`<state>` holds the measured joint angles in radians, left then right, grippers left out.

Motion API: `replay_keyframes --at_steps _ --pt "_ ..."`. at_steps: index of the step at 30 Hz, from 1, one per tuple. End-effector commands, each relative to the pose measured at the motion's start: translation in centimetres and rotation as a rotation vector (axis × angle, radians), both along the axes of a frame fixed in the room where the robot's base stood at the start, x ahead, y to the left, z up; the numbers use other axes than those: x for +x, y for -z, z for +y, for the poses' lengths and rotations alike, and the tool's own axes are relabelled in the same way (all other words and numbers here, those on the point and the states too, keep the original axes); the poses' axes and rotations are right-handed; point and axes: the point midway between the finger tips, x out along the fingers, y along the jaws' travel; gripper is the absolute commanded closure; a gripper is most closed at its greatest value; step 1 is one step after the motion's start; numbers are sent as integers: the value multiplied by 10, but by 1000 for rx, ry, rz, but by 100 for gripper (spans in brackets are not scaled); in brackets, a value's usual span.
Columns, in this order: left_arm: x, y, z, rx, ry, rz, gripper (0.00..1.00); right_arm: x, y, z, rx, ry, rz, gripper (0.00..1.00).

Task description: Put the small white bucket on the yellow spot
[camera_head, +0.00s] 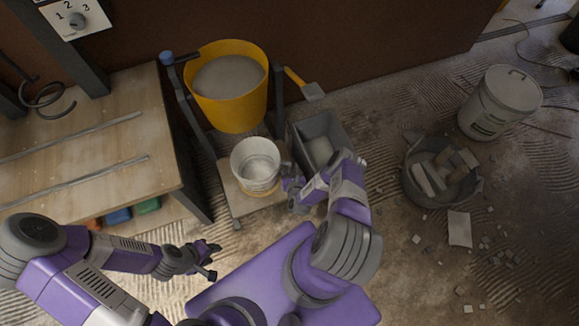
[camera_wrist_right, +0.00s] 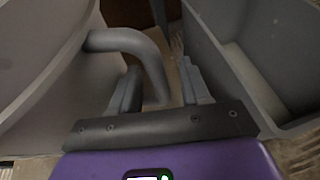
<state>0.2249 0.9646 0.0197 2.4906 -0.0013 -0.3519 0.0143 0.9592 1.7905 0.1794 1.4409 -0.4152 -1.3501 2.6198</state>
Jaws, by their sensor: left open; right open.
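The small white bucket (camera_head: 254,162) stands upright on the low wooden platform, with pale material inside. A yellow patch, the yellow spot (camera_head: 262,193), shows at its front lower edge; the bucket covers the rest. My right gripper (camera_head: 289,184) is open at the bucket's right side. In the right wrist view, the bucket's wall (camera_wrist_right: 40,50) is on the left, and its curved grey handle (camera_wrist_right: 135,45) reaches down between my open right fingers (camera_wrist_right: 160,90). My left gripper (camera_head: 212,259) is open and empty, low and left of the platform, apart from the bucket.
A large yellow tub (camera_head: 228,112) stands behind the bucket. A grey bin (camera_head: 321,126) is close to the right gripper; its wall also fills the right of the wrist view (camera_wrist_right: 225,60). A wooden table (camera_head: 75,150) is left. A rubble bucket (camera_head: 415,190) and lidded pail (camera_head: 490,110) stand right.

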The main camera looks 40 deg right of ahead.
Motion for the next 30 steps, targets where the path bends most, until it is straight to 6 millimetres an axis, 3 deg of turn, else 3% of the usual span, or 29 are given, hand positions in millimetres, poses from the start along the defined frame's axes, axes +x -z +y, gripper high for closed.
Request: replay_keyframes --at_steps 9,15,30 --pt "0 -31 0 0 0 0 57 -59 -30 27 3 3 2 53" --pt "0 -39 0 0 0 0 57 -82 -39 37 2 3 1 53" --pt "0 -40 0 0 0 0 57 -88 -41 40 0 0 0 53"
